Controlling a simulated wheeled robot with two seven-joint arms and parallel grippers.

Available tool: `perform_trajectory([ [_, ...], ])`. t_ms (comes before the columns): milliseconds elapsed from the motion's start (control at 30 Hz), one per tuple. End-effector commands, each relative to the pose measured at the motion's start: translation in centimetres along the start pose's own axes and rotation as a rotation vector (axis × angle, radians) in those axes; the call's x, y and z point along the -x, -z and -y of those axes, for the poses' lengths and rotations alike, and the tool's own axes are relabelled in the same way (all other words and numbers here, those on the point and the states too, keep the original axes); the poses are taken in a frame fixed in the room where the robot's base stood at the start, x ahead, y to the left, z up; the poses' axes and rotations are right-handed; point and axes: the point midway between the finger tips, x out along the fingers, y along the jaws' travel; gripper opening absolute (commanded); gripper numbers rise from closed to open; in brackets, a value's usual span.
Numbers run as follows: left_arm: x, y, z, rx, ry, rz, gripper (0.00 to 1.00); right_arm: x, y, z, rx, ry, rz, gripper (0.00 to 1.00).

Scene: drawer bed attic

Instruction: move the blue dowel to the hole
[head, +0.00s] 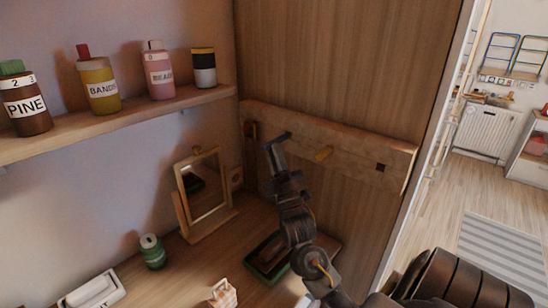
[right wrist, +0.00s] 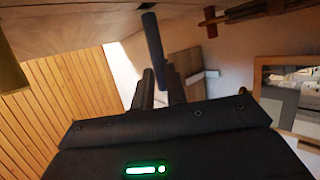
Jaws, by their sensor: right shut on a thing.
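A wooden rail (head: 345,147) is fixed on the wood panel, with a dark square hole (head: 380,168) near its right end. In the right wrist view the dowel (right wrist: 153,40) stands up from between the fingers (right wrist: 160,85). The dowel is apart from the hole, to its left. My left gripper is out of view.
A mirror (head: 204,190) stands on the desk below, beside a green jar (head: 152,251) and a dark green tray (head: 266,258). A shelf (head: 130,119) with several bottles is at upper left.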

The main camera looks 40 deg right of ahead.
Motion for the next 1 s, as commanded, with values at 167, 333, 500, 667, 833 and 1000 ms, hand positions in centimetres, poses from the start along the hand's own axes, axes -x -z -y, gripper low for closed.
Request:
perform_trajectory([
  [167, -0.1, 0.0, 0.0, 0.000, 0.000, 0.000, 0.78, -0.1, -0.4, 0.0, 0.001, 0.000, 0.000, 0.00],
  [333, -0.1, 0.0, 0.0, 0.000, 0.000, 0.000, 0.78, -0.3, -0.8, 0.0, 0.000, 0.000, -0.001, 0.00],
  [500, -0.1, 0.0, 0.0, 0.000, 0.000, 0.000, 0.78, -0.4, -1.2, 0.0, 0.001, 0.000, -0.001, 0.00],
  [667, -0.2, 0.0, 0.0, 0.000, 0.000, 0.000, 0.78, -0.5, -1.6, 0.0, 0.001, 0.000, -0.001, 0.00],
  [833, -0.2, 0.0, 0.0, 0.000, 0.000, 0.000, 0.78, -0.7, -2.0, 0.0, 0.000, 0.000, 0.000, 0.00],
  [1000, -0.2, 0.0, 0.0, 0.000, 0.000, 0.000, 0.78, -0.8, -2.4, 0.0, 0.001, -0.001, -0.001, 0.00],
])
